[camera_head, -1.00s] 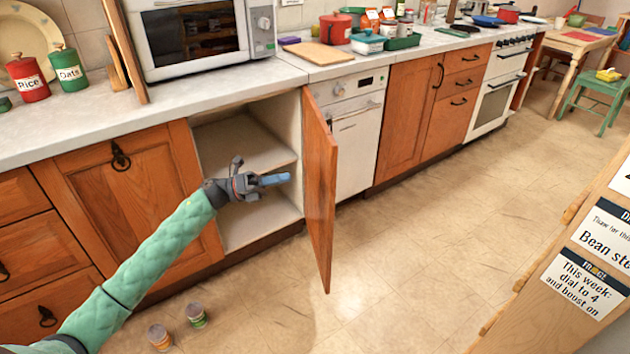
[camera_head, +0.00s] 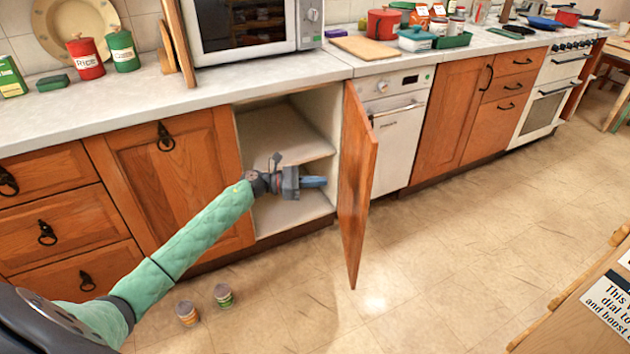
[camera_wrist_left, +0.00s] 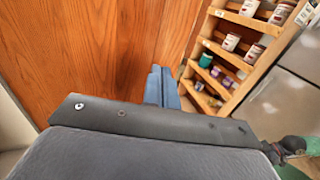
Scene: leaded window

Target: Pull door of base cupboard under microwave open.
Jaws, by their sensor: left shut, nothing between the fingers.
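The base cupboard under the microwave (camera_head: 247,24) stands open, with its pale inside and a shelf (camera_head: 285,143) showing. Its wooden door (camera_head: 356,185) is hinged on the right and swung well out over the floor. My left gripper (camera_head: 322,181) is in front of the cupboard opening, its blue fingers shut and empty, pointing right at the inner face of the door. In the left wrist view the blue fingers (camera_wrist_left: 160,88) are close to the door's wood (camera_wrist_left: 95,50); I cannot tell whether they touch. My right gripper is not in view.
Two small cans (camera_head: 187,312) stand on the floor below my left arm. A white dishwasher (camera_head: 398,130) is right of the door. A wooden rack (camera_head: 590,300) with signs is at the lower right. The floor between is clear.

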